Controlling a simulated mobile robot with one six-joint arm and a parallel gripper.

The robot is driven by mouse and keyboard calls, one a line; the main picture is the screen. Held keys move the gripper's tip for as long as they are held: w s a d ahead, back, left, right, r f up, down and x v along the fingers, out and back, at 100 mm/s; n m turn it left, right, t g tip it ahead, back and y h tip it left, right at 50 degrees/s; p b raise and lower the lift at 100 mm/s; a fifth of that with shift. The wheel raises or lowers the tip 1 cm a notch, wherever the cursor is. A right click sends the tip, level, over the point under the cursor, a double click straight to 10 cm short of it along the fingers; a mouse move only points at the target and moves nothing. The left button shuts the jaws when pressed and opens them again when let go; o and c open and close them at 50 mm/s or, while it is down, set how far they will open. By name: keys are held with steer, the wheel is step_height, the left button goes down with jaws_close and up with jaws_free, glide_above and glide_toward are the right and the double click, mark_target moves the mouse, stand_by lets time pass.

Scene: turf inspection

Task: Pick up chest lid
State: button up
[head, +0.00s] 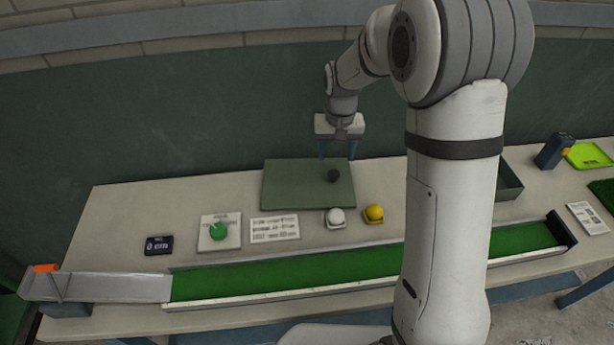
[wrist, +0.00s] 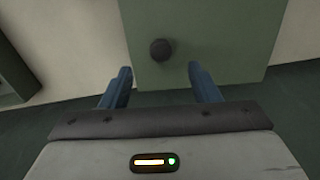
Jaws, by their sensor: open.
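The chest lid (head: 290,187) is a flat green-grey panel lying on the table near its back edge, with a dark round knob (head: 333,175) toward its right side. In the wrist view the lid (wrist: 215,40) fills the upper middle, and its knob (wrist: 161,50) shows ahead of the fingers, roughly between their lines. My gripper (head: 337,155) is over the back of the lid, pointing down. Its blue fingers are apart with nothing between them, as the wrist view of my gripper (wrist: 162,85) also shows. The knob is not touched.
On the table (head: 120,215) stand a white ball (head: 336,217), a yellow ball (head: 374,213), a label card (head: 275,228), a green dial (head: 218,231) and a dark display (head: 158,245). A green ramp track (head: 300,270) runs along the front. An open dark green box (head: 509,182) is partly hidden behind my arm.

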mark_target(334, 173)
steer(key=f+p, duration=0.1)
steer(key=f, duration=0.6)
steer(key=shift+w+f, duration=0.2)
jaws_close()
stand_by(0.4)
